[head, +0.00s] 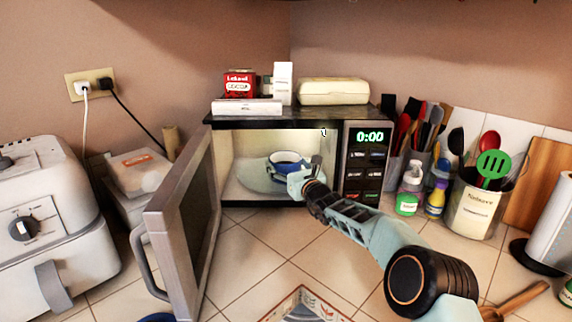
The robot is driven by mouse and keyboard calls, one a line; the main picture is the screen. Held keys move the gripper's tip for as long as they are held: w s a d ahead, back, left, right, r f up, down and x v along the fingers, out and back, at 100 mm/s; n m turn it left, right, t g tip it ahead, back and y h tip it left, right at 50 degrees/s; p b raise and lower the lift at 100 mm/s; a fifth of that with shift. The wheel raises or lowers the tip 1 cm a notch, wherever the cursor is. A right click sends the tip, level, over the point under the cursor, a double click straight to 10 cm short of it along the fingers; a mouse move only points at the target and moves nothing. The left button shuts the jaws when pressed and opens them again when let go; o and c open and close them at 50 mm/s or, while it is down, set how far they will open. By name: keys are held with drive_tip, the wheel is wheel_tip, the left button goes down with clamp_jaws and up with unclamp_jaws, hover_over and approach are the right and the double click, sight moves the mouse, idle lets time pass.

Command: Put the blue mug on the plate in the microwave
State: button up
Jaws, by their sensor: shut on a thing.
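The blue mug (284,158) is inside the open microwave (280,122), over the right part of the pale round plate (250,181). My gripper (300,178) reaches in through the microwave's front opening and is shut on the mug's near right side. The gripper hides part of the mug and of the plate's right edge. I cannot tell whether the mug's base touches the plate. The microwave door (183,225) stands wide open to the left.
The open door's handle (146,262) juts out at left, near a white air fryer (50,225). Utensil holders and bottles (410,190) stand right of the microwave. Boxes (247,106) sit on top of it. The tiled counter (262,250) in front is mostly clear.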

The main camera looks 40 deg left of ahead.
sight(292, 168)
drive_tip(key=o, duration=1.5)
drive_tip(key=shift+c, duration=0.2)
drive_tip(key=shift+r+p, duration=0.25)
drive_tip(key=shift+p, duration=0.1)
drive_tip(key=shift+s+d+f, duration=0.1)
drive_tip(key=shift+d+f, duration=0.05)
drive_tip(key=shift+b+v, duration=0.45)
drive_tip(key=shift+v, duration=3.15)
